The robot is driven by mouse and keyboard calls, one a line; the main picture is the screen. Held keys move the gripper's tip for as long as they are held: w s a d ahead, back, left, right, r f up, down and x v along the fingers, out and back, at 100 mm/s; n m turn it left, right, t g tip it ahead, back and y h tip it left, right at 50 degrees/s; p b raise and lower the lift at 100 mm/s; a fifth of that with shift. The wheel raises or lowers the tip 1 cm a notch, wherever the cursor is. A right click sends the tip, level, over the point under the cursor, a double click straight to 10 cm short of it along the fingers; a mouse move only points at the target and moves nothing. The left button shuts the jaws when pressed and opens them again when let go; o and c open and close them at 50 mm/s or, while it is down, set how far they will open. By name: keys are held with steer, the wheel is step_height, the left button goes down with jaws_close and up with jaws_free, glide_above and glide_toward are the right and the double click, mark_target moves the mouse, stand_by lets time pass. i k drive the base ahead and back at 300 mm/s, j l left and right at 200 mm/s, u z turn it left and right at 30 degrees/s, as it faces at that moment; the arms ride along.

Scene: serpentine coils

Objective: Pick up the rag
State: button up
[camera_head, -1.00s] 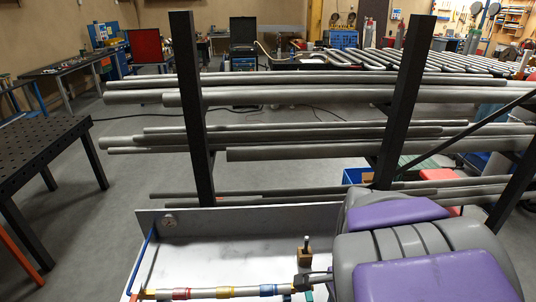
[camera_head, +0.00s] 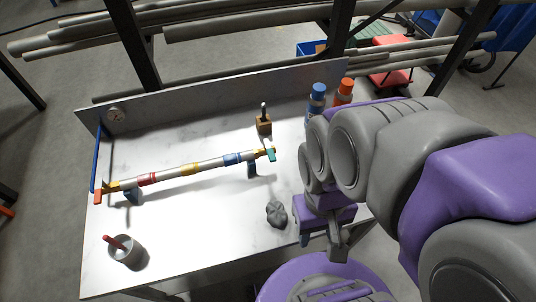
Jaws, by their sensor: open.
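The rag (camera_head: 277,214) looks like a small dark grey crumpled lump. It lies on the pale metal worktable (camera_head: 185,235), right of the table's middle and near its front right part. My gripper (camera_head: 322,243) hangs at the end of my purple and grey arm, to the right of the rag and apart from it in the picture. It is open, with nothing seen in it. The arm hides part of the table's right side.
A striped pipe (camera_head: 195,168) rests on supports across the table. A cup (camera_head: 127,252) with a red-handled tool stands front left. A pipe rack (camera_head: 130,35) rises behind.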

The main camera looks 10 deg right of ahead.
mark_target(277, 217)
steer(key=z, duration=1.6)
steer(key=u, duration=0.45)
steer(key=k+l+u, duration=0.1)
steer(key=u, duration=0.75)
steer(key=k+u, duration=0.1)
steer(key=u, duration=0.35)
steer(key=k+z, duration=0.1)
steer(key=z, duration=0.25)
steer(key=k+z, duration=0.15)
steer(key=z, duration=0.2)
steer(key=k+l+z, duration=0.1)
steer(key=z, duration=0.25)
